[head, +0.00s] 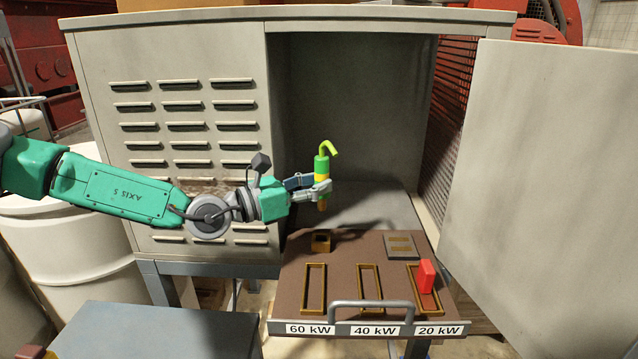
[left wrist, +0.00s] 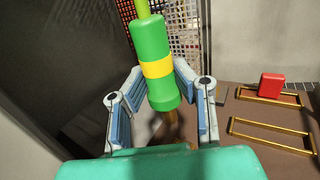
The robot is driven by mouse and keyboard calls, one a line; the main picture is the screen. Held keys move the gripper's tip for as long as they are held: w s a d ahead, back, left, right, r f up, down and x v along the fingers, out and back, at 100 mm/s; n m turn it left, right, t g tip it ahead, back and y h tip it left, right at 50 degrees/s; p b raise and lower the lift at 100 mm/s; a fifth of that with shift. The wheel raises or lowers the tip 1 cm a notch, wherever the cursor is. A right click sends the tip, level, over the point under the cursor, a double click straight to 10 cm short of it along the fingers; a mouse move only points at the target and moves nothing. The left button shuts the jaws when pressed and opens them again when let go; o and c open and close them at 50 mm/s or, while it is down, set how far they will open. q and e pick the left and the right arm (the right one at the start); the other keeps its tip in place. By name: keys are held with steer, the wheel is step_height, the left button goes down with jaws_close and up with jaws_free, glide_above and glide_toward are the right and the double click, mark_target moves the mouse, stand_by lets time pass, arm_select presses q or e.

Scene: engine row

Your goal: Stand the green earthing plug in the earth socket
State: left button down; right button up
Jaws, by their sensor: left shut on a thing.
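The green earthing plug (head: 321,166) has a yellow band, a bent yellow-green tail on top and a brass pin below. My left gripper (head: 321,188) is shut on the plug and holds it roughly upright in the air. The left wrist view shows the plug (left wrist: 156,62) between the fingers of the gripper (left wrist: 160,95), its pin partly in shadow. The earth socket seems to be the small brass-topped block (head: 321,241) at the back left of the brown panel, below the plug and apart from it. My right gripper is not in view.
The brown panel (head: 343,262) has three brass frames labelled 60 kW, 40 kW and 20 kW. A red block (head: 427,276) stands in the 20 kW frame. A grey slotted block (head: 401,246) sits behind it. A grey handle (head: 371,304) crosses the front. The open cabinet door (head: 555,190) stands right.

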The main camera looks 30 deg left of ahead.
arm_select(q)
steer(key=shift+a, duration=0.1)
steer(key=shift+a+f, duration=0.1)
steer(key=shift+f, duration=0.45)
steer(key=shift+d+f+b, duration=0.2)
steer(key=shift+f+b, duration=1.5)
steer(key=shift+f, duration=0.6)
steer(key=shift+a, duration=0.1)
steer(key=shift+s, duration=0.1)
steer(key=shift+p, duration=0.7)
steer(key=shift+f+b, duration=1.15)
steer(key=shift+f, duration=0.65)
